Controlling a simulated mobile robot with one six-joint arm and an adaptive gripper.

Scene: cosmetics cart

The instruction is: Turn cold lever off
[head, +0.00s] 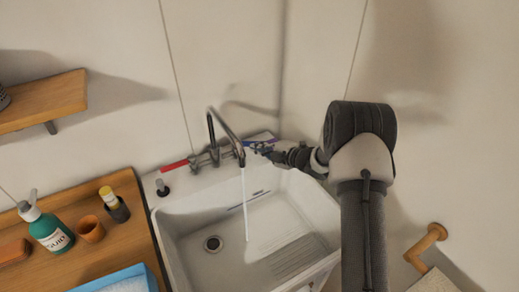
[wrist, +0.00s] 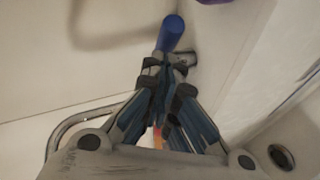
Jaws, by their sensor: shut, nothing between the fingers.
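The cold lever (head: 262,139), with a blue handle, is on the right side of the faucet (head: 226,135). In the wrist view the blue handle (wrist: 171,32) points up, just beyond my fingertips. My gripper (head: 268,151) is shut and empty, reaching in from the right beside the lever. The fingertips also show in the wrist view (wrist: 160,66); they overlap the lever's base there, and I cannot tell whether they touch it. The hot lever (head: 174,165), red, points left. A stream of water (head: 245,205) runs from the spout into the sink.
The white sink (head: 185,222) lies below the faucet. A wooden counter (head: 125,183) on the left holds a green soap bottle (head: 52,236), an orange cup (head: 91,229) and a dark holder (head: 117,210). A wall stands close behind the faucet. A wooden peg (head: 428,240) juts out at right.

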